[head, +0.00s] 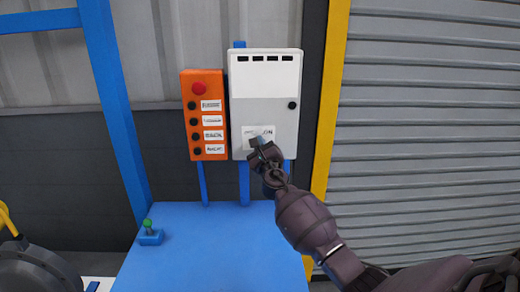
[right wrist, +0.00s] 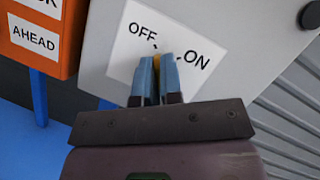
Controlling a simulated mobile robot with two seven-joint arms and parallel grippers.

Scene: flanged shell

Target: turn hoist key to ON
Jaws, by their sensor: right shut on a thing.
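The grey control box (head: 264,100) hangs on the wall, with a white OFF/ON label (head: 249,131) low on its front. In the right wrist view the label (right wrist: 126,73) reads OFF at upper left and ON at right. My right gripper (head: 260,143) is at this label. Its two blue fingers (right wrist: 159,62) are shut on the hoist key (right wrist: 157,62), of which only a thin yellowish strip shows between them. The fingers hide most of the key, so I cannot tell exactly which mark it points to. My left gripper is out of view.
An orange panel (head: 204,115) with a red button and several labelled black buttons is left of the box. Below is a blue table (head: 205,250) with a small green-topped lever (head: 149,231). A yellow post (head: 330,110) and grey shutter (head: 430,120) are at right.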

